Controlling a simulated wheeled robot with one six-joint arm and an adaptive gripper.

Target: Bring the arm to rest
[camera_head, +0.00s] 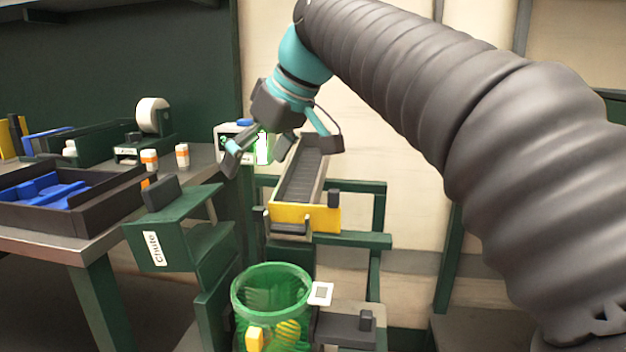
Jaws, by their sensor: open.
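My gripper (283,155) hangs from my arm in the upper middle of the head view. Its fingers are spread wide and nothing is between them. It is in the air in front of the far end of a sloped yellow-ended conveyor tray (331,217). My arm reaches in from the right edge, bends at the top and points down to the left.
A green see-through bin (272,283) with yellow items inside stands below. A green chute (178,228) is at its left. The left workbench (70,246) carries a dark tray (98,208) with blue parts, small bottles (149,160) and a tape dispenser (152,115).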

